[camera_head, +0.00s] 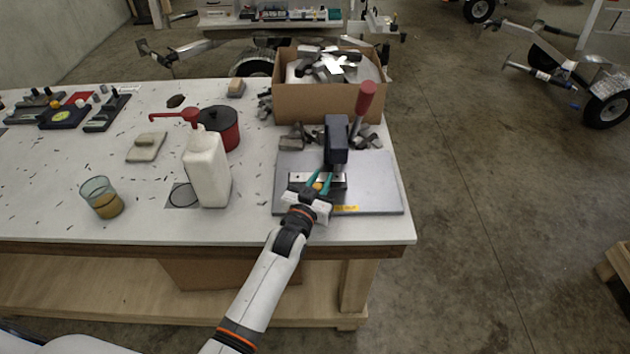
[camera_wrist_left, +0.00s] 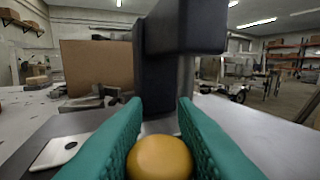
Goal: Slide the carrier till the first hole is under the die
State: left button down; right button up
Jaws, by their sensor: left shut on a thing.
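The carrier (camera_head: 298,178) is a flat silver bar on the grey base plate of a hand press (camera_head: 336,140). A round orange knob (camera_head: 318,186) is at its front. My left gripper (camera_head: 320,181) has its teal fingers around the knob, which also shows large between them in the left wrist view (camera_wrist_left: 160,158). In that view the left end of the carrier (camera_wrist_left: 62,150) shows one small hole, out to the left of the dark press head (camera_wrist_left: 185,30). The die is hidden behind the fingers and under the head. My right gripper is not in view.
The press has a raised red-handled lever (camera_head: 366,97). Metal scraps and a cardboard box (camera_head: 320,104) lie behind it. A white pump bottle (camera_head: 207,168), a red pot (camera_head: 222,128) and a glass (camera_head: 102,198) stand to the left. The base plate's right side (camera_head: 378,180) is clear.

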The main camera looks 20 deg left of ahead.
pick_arm(q)
jog(key=c, duration=1.2)
grip_release()
jog(key=shift+a, duration=0.1)
jog(key=s, duration=0.4)
jog(key=s+a, duration=0.1)
jog(key=s, duration=0.3)
jog(key=s+b, duration=0.1)
jog(key=s, duration=0.3)
jog(key=shift+a, duration=0.15)
